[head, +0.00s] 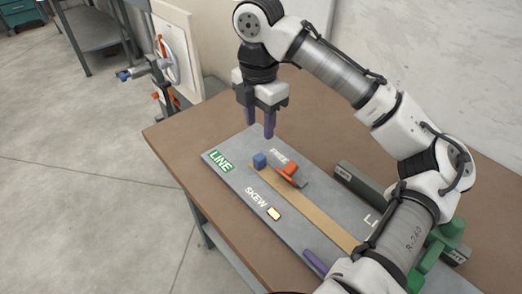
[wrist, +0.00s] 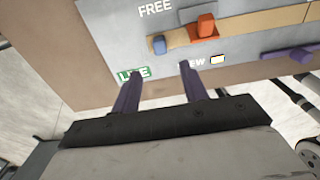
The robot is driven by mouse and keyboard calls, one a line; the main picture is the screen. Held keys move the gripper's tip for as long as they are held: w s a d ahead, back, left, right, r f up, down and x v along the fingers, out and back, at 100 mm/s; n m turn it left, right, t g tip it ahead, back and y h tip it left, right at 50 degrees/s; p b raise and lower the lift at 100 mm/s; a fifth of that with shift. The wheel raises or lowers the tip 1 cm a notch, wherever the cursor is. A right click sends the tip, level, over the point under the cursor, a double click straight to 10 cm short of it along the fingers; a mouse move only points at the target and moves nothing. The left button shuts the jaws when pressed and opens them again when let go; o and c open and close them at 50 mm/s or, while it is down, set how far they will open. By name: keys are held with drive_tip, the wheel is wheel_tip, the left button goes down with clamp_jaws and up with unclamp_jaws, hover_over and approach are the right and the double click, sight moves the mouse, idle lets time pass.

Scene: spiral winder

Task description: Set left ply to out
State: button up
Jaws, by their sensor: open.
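My gripper (head: 260,130) is open and empty above the far end of a grey panel (head: 228,178) on the brown table. In the wrist view its two purple fingers (wrist: 158,76) are apart, near the green LINE label. I cannot tell which part is the left ply.
A dark bar (head: 362,187) with small unreadable lettering lies right of the panel. Green parts (head: 450,238) stand at the near right, partly behind my arm. A purple bar (head: 315,262) lies at the panel's near edge. A yellow-white marker (head: 274,214) is by SKEW.

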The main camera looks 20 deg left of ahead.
sight(259, 156)
wheel_tip(259, 156, down, 11)
drive_tip(key=shift+f, duration=0.2)
drive_tip(key=shift+c, duration=0.4)
clamp_jaws()
